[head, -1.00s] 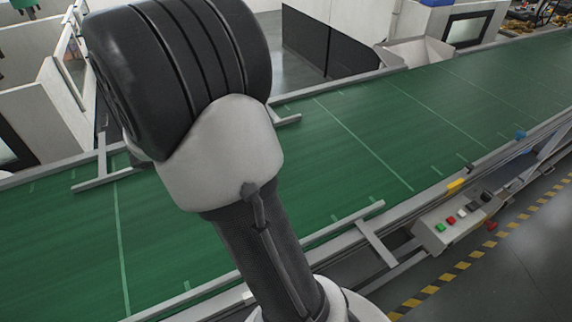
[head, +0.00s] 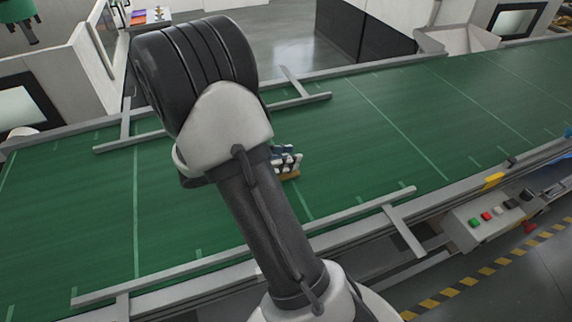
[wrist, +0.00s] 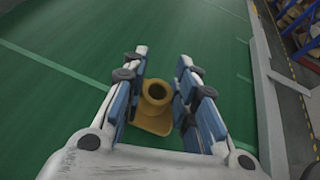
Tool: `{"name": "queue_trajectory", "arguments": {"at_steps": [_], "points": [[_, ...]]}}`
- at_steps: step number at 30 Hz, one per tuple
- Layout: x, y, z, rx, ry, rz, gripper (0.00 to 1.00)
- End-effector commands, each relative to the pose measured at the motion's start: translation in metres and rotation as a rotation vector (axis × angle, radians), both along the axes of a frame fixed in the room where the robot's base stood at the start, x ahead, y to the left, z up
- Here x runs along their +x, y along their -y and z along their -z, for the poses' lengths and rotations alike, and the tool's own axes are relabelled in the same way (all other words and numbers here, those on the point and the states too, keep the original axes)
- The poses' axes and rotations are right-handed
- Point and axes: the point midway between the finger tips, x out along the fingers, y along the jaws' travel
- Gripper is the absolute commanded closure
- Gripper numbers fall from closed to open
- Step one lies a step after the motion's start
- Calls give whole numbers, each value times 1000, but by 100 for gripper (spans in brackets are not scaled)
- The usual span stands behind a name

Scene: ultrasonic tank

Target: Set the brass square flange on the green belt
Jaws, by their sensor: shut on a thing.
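The brass square flange (wrist: 153,121) is between the two blue-padded fingers of my gripper (wrist: 158,92) in the wrist view. It has a square base and a round raised collar with a dark bore. My gripper is shut on it. In the head view my gripper (head: 287,158) shows partly to the right of my arm, with a strip of the flange (head: 291,176) under the fingertips. Both are over the green belt (head: 330,150). I cannot tell whether the flange touches the belt. The rest of the gripper is hidden behind my arm.
Grey guide rails (head: 375,211) run along the near side of the belt. Another rail (head: 300,101) stands on the far side. A control box with buttons (head: 490,219) is at the near right edge. The belt around the flange is clear.

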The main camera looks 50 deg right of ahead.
Motion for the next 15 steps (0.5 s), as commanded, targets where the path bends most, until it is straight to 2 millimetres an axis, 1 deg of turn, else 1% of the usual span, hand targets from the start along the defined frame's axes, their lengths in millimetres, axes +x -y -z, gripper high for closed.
{"name": "queue_trajectory", "arguments": {"at_steps": [1, 3, 10, 14, 15], "points": [[0, 0, 11, 0, -2, 0, 100], [0, 0, 17, -1, -1, 0, 100], [0, 0, 15, -1, 1, 0, 100], [0, 0, 19, -1, 1, 0, 100], [0, 0, 19, 0, 1, 0, 71]]}}
